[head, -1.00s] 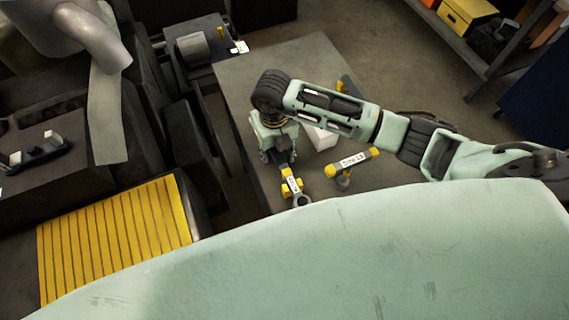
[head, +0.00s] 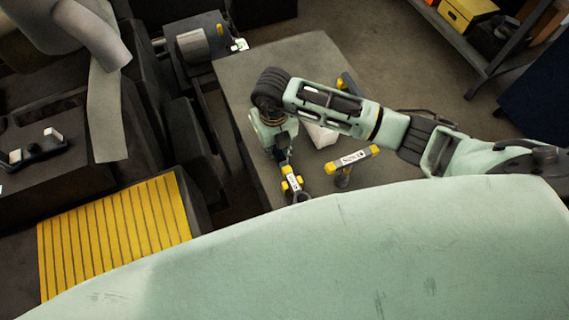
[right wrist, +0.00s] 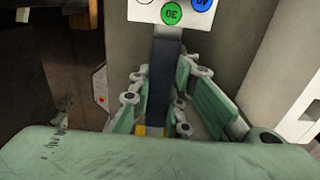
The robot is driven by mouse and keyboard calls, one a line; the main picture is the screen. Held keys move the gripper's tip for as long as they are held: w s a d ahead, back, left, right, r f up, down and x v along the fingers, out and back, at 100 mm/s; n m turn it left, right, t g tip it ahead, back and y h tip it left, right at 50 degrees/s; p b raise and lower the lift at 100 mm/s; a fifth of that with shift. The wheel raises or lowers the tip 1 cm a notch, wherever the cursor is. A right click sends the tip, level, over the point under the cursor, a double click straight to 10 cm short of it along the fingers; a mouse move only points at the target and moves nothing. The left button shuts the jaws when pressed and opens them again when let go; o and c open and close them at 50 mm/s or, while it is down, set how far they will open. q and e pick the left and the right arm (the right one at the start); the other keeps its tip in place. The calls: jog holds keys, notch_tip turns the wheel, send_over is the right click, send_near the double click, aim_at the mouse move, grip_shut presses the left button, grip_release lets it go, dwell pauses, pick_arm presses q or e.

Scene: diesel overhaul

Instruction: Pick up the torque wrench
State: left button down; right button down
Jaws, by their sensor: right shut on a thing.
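The torque wrench (head: 292,183) lies near the table's left front edge in the head view, with a dark shaft, yellow parts and a white label. Its ring end is close to my pale green body, which cuts off the view below. My right gripper (head: 284,156) comes down over its far end and is shut on it. In the right wrist view, the fingers of my right gripper (right wrist: 158,108) press on both sides of the dark shaft (right wrist: 161,85). A white tag with coloured number dots shows beyond it. My left gripper is not in view.
A second yellow-ended tool with a white label (head: 352,159) stands just right of the wrench. A white block (head: 322,137) sits behind it, partly under my right arm. The grey table (head: 240,75) is clear at its back left. A yellow ribbed panel (head: 110,235) lies left.

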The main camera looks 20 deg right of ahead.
aim_at(275, 146)
jog(key=shift+w+r, duration=0.1)
jog(key=shift+r, duration=0.1)
jog(key=shift+r, duration=0.3)
notch_tip(275, 146, up, 9)
jog(key=b, duration=0.3)
jog(key=shift+f, duration=0.1)
jog(key=shift+r, duration=0.2)
jog(key=c, duration=2.2)
grip_release()
grip_shut()
